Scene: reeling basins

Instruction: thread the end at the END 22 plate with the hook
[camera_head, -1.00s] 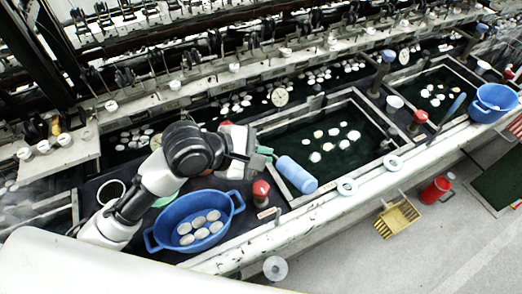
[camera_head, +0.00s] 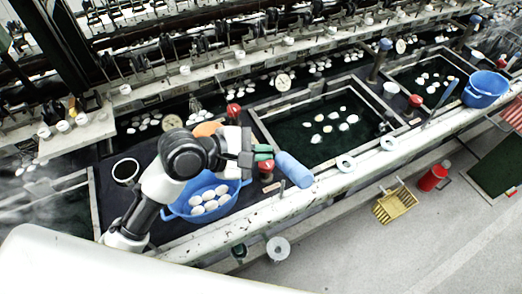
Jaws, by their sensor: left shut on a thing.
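My left gripper (camera_head: 262,156) has green fingertips and is shut on a blue cylinder (camera_head: 294,169). A small pale plate (camera_head: 271,187) lies below the gripper, beside a red-topped post (camera_head: 266,169). Its lettering is too small to read, so I cannot tell whether it is END 22. No thread end can be made out. My right gripper is not in view.
Pale rings (camera_head: 345,163) lie on the basin ledge. Another blue tub (camera_head: 486,89) stands far right. A yellow basket (camera_head: 396,205) is on the floor.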

